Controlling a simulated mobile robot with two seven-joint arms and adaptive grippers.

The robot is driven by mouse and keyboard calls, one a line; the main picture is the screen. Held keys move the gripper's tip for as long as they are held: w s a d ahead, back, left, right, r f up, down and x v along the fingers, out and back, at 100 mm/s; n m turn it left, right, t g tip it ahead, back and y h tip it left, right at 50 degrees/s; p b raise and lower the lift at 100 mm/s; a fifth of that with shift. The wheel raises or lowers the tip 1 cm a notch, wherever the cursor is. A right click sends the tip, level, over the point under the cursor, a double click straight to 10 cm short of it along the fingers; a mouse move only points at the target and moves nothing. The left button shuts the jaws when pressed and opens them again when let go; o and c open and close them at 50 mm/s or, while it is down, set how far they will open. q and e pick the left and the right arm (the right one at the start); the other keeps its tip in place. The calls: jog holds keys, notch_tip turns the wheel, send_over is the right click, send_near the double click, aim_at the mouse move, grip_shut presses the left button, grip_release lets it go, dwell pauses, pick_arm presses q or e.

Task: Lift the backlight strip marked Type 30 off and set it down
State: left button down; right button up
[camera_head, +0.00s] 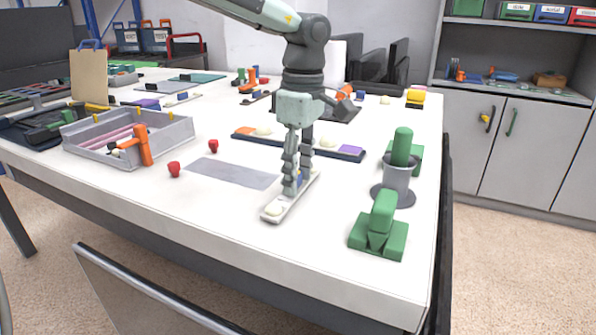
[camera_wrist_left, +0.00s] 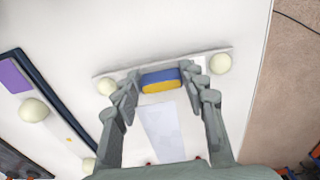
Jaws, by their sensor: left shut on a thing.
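A pale backlight strip (camera_head: 274,210) with white domes at its ends lies under my left gripper (camera_head: 295,185) in the head view. In the left wrist view the strip (camera_wrist_left: 113,78) crosses the top, with a blue and yellow block (camera_wrist_left: 160,80) at its middle between my fingertips. My left gripper is shut on this block. No type marking is readable on it. Whether the strip touches the table I cannot tell. A dark strip (camera_head: 349,153) with orange and purple patches and white domes lies just behind, partly hidden by my gripper. My right gripper is out of view.
A flat grey rectangle (camera_head: 232,173) lies left of the strip. A green piece in a grey cup (camera_head: 397,184) and a green block (camera_head: 379,237) stand to the right. A grey tray (camera_head: 180,130) and two red pieces (camera_head: 174,169) are at left. The front table area is clear.

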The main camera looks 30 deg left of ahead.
pick_arm(q)
jog(key=shift+f, duration=0.4)
jog(key=c, duration=0.8)
grip_release()
jog(key=shift+r, duration=0.1)
jog(key=r, duration=1.2)
jog(key=shift+d, duration=0.3)
jog(key=shift+f, duration=0.1)
